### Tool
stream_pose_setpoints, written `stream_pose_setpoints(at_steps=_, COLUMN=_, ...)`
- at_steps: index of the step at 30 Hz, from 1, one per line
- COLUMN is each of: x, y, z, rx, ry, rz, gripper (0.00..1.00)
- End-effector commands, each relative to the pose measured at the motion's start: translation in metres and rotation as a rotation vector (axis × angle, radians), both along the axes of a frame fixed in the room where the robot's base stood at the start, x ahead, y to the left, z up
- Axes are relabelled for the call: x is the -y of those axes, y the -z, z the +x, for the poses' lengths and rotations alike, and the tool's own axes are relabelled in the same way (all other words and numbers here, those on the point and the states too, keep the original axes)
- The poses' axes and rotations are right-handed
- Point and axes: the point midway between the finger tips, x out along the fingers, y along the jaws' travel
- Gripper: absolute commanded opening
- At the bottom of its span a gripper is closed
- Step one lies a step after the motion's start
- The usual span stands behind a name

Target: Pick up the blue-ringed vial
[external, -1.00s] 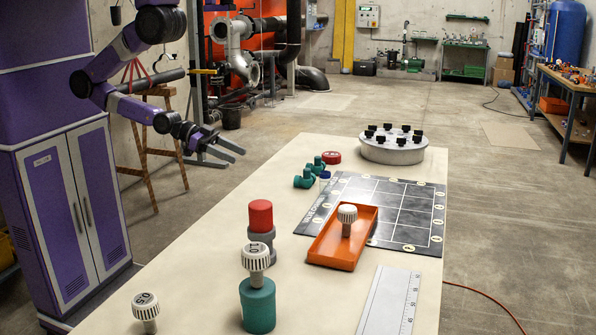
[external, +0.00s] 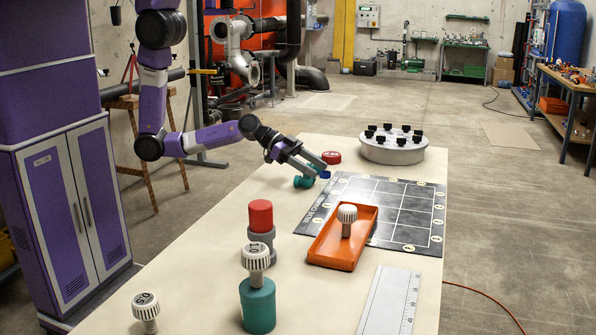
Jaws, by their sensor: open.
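The small blue-topped piece (external: 325,175), which looks like the blue-ringed vial, stands on the bench beside the teal fittings, near the left edge of the dark mat. It is small in the picture, and I cannot make out its body clearly. My gripper (external: 320,167) is open, with its two fingers reaching down and right over the teal fittings. The fingertips appear right by the blue top. I cannot tell from this view whether they are around it, above it or touching it.
A teal fitting (external: 303,182) lies close under the fingers, with another partly hidden. A red cap (external: 331,157) lies just behind. The dark gridded mat (external: 410,192) and orange tray (external: 327,250) are to the right. A grey round holder (external: 392,152) stands farther back.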

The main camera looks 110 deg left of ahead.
Motion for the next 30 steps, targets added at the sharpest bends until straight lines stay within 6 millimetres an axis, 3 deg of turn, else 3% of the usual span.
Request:
stream_pose_setpoints(at_steps=18, x=0.013, y=0.025, z=0.064, rx=0.001, ry=-0.001, rz=0.0, gripper=0.56)
stream_pose_setpoints(at_steps=26, x=0.014, y=0.028, z=0.067, rx=0.0, ry=-0.001, rz=0.001, gripper=0.56)
stream_pose_setpoints(at_steps=27, x=0.014, y=0.028, z=0.067, rx=0.001, ry=-0.001, rz=0.001, gripper=0.54)
stream_pose_setpoints(at_steps=30, x=0.014, y=0.028, z=0.067, rx=0.0, ry=-0.001, rz=0.001, gripper=0.34)
